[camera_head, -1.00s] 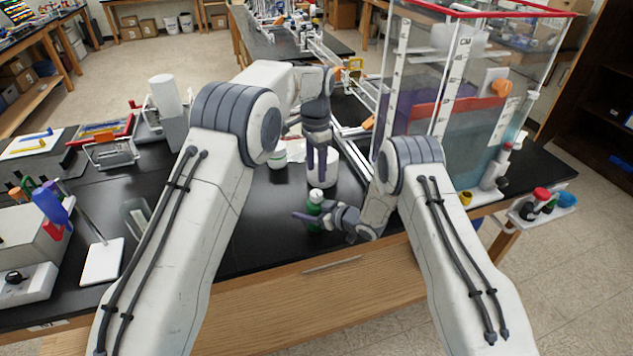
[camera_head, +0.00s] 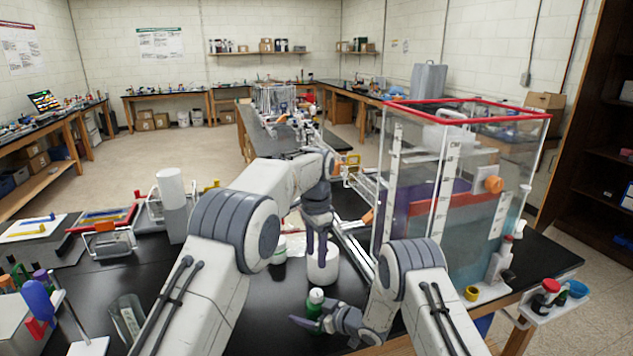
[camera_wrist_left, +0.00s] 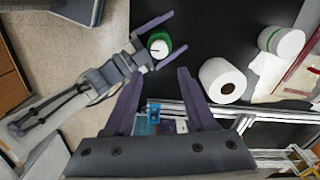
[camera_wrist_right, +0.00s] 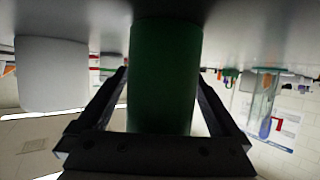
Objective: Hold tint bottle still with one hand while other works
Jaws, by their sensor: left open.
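The green tint bottle (camera_head: 314,304) with a white cap stands upright on the black bench. My right gripper (camera_head: 312,322) is low at the bench, its fingers on either side of the bottle. In the left wrist view the bottle (camera_wrist_left: 160,46) lies between the two spread fingers, apparently with small gaps. In the right wrist view the green body (camera_wrist_right: 166,75) fills the space between the fingers, and contact is hard to judge. My left gripper (camera_head: 318,250) is open and empty, pointing down above the bench beside a white cylinder (camera_head: 323,266).
A white jar with a green band (camera_wrist_left: 282,40) stands behind the cylinder. A large clear tank (camera_head: 455,190) with a red rim stands to the right. An empty glass beaker (camera_head: 127,318) is at the left. Metal frame rails (camera_wrist_left: 265,112) run beyond the cylinder.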

